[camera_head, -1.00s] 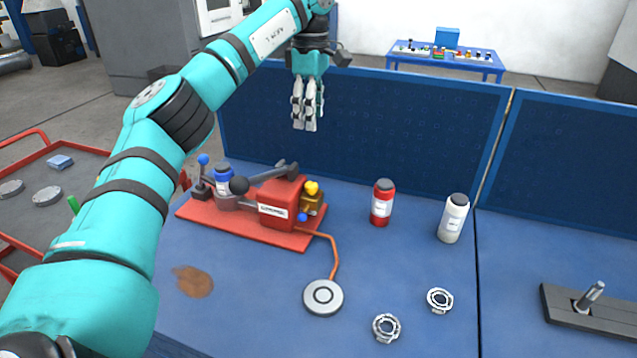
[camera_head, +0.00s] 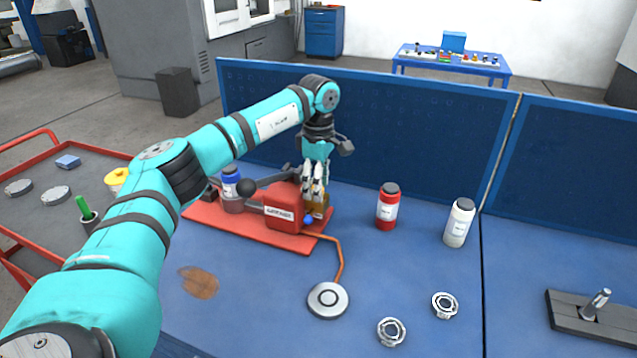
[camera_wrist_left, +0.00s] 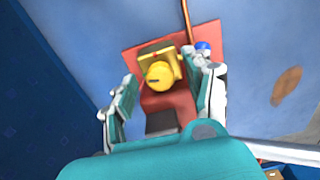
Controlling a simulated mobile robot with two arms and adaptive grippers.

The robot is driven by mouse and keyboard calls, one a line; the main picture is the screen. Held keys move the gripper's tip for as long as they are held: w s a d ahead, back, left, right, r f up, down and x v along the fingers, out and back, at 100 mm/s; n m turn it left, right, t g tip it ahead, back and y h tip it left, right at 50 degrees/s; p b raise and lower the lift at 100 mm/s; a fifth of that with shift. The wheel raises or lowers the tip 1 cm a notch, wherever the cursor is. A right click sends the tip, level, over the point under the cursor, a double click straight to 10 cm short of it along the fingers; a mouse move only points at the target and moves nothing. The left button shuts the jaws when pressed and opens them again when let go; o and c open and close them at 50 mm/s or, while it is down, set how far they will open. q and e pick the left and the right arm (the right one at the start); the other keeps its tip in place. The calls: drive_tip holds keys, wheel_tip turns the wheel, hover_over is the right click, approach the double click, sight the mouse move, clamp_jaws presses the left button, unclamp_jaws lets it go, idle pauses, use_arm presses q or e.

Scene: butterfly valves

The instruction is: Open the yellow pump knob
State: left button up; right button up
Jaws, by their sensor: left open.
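The red pump (camera_head: 283,208) stands on a red base plate (camera_head: 232,229) on the blue bench. In the left wrist view its round yellow knob (camera_wrist_left: 160,75) sits on a brass-yellow block (camera_wrist_left: 176,62). My left gripper (camera_head: 314,190) points down right over the knob and covers it in the head view. In the left wrist view the fingers of my left gripper (camera_wrist_left: 165,88) are spread, with the knob in the gap between them. I cannot tell whether either finger touches it. A small blue knob (camera_wrist_left: 203,46) is close to the right finger. My right gripper is not in view.
A red bottle (camera_head: 387,207) and a white bottle (camera_head: 459,223) stand right of the pump. An orange hose (camera_head: 340,262) runs to a round grey disc (camera_head: 328,300). Two metal rings lie in front. A black lever knob (camera_head: 246,188) rises left of the gripper.

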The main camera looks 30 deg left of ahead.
use_arm(q)
drive_tip(key=shift+f, duration=0.15)
drive_tip(key=shift+c, duration=0.3)
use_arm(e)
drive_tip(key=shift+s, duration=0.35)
use_arm(q)
clamp_jaws()
drive_tip(key=shift+n+p, duration=0.6)
drive_tip(key=shift+n, duration=0.9)
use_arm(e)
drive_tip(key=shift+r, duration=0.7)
use_arm(q)
drive_tip(key=shift+o, duration=0.3)
unclamp_jaws()
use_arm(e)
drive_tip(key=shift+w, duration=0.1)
use_arm(q)
wheel_tip(320, 180, up, 12)
